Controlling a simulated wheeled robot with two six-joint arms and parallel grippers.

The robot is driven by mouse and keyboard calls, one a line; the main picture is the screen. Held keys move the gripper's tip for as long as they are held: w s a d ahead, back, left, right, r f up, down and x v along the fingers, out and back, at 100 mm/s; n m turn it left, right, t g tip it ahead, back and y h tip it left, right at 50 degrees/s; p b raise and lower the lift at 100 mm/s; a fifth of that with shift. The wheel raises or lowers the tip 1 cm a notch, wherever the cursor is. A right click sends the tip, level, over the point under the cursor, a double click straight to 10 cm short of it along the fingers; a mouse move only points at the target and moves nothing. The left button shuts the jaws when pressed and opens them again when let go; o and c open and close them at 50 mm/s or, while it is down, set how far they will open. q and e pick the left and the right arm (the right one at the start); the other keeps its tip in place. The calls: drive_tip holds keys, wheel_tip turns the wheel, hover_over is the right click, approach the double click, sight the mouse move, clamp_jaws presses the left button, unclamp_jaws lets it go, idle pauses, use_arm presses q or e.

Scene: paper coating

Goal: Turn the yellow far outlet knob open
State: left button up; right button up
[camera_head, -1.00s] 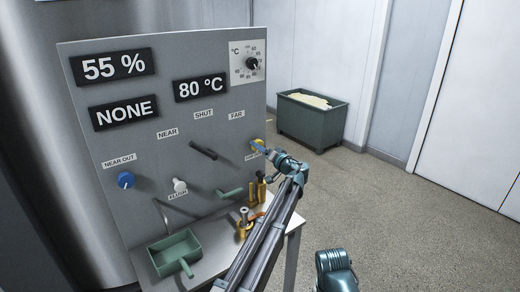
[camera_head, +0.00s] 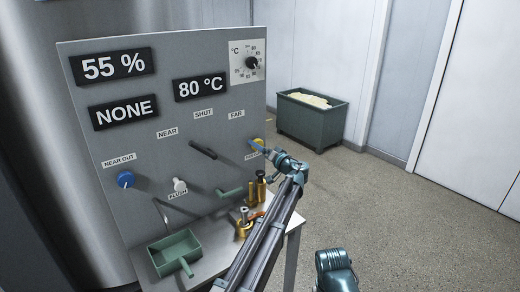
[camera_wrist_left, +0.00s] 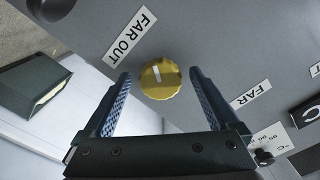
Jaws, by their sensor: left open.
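The yellow far outlet knob (camera_wrist_left: 162,79) is round with a white mark on its face, next to the "FAR OUT" label (camera_wrist_left: 131,36) in the left wrist view. In the head view the knob (camera_head: 257,142) is at the right edge of the panel, partly hidden by my gripper. My left gripper (camera_wrist_left: 160,76) is open, with one finger on each side of the knob. Gaps show between the fingers and the knob in the left wrist view. In the head view my left gripper (camera_head: 261,148) is at the panel. My right gripper is not in view.
The grey panel (camera_head: 140,150) also bears a blue near outlet knob (camera_head: 126,180), a white flush knob (camera_head: 179,185), a black lever (camera_head: 203,151) and a dial (camera_head: 251,63). Below stand a green scoop (camera_head: 174,252) and brass parts (camera_head: 246,222). A green bin (camera_head: 309,120) stands behind.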

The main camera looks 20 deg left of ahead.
use_arm(q)
drive_tip(key=v, duration=1.3)
drive_tip(key=shift+s+d, duration=0.25)
drive_tip(key=shift+d, duration=0.05)
drive_tip(key=s+a+f+g+h, duration=0.2)
drive_tip(key=s+f, duration=0.4)
drive_tip(key=s, duration=0.1)
drive_tip(key=s+a+f+g+h, duration=0.3)
drive_tip(key=s+f, duration=0.3)
drive_tip(key=s, duration=0.2)
drive_tip(key=s+a+f+g+h, duration=0.3)
drive_tip(key=s+f, duration=0.3)
drive_tip(key=s, duration=0.2)
drive_tip(key=shift+f+m, duration=0.25)
drive_tip(key=shift+m, duration=0.05)
drive_tip(key=s+d+f+m+g+h, duration=0.25)
drive_tip(key=s+d+h, duration=0.35)
drive_tip(key=s, duration=0.5)
drive_tip(key=s+d+r+m+p, duration=0.1)
drive_tip(key=s+d+p, duration=0.1)
drive_tip(key=d, duration=0.3)
drive_tip(key=s+d+r+m+y+p, duration=0.1)
drive_tip(key=s+d+r+m+p, duration=0.1)
drive_tip(key=d, duration=0.3)
drive_tip(key=shift+s+d+r+g, duration=0.2)
drive_tip(key=shift+s+d+g, duration=0.2)
drive_tip(key=shift+s, duration=0.25)
